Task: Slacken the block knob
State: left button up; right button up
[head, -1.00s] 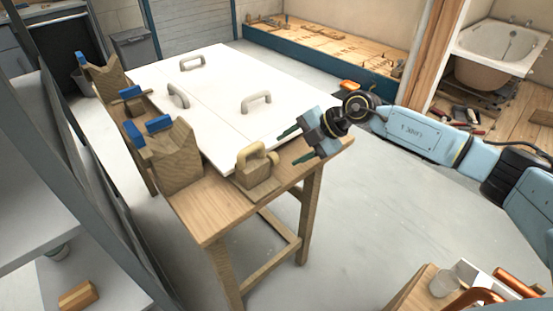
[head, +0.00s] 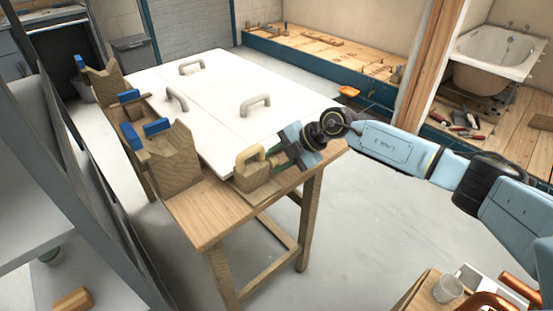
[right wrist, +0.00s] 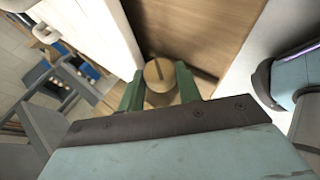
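The wooden block (head: 252,172) with a pale handle-like top sits at the near right corner of the workbench, beside the white panel (head: 225,115). Its round wooden knob (right wrist: 160,75) faces the right wrist camera and has a dark line across its end. My right gripper (head: 280,160) is at the block's right side. In the right wrist view, the green fingers of my right gripper (right wrist: 160,88) stand one on each side of the knob, and they look open. Firm contact with the knob cannot be made out. My left gripper is not in view.
Notched wooden stands (head: 168,160) with blue pads line the bench's left side. Several grey handles (head: 255,105) rise from the panel. A grey shelf frame (head: 75,130) is at the left.

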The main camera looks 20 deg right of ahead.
jog(key=c, duration=0.3)
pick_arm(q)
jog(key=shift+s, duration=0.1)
pick_arm(e)
jog(key=shift+s+f+t+y, duration=0.15)
jog(key=shift+t+y, duration=0.25)
jog(key=shift+t, duration=0.1)
jog(key=shift+s+f+n+t, duration=0.15)
jog(key=shift+n+t, duration=0.15)
jog(key=shift+t, duration=0.3)
jog(key=shift+f+n+t+y+b, duration=0.15)
jog(key=shift+n+t+y+b, duration=0.15)
jog(key=shift+t+y+b, duration=0.3)
jog(key=t+y+b, duration=0.1)
jog(key=t+b, duration=0.1)
jog(key=b, duration=0.1)
jog(key=shift+d+f+n, duration=0.1)
jog(key=shift+n, duration=0.2)
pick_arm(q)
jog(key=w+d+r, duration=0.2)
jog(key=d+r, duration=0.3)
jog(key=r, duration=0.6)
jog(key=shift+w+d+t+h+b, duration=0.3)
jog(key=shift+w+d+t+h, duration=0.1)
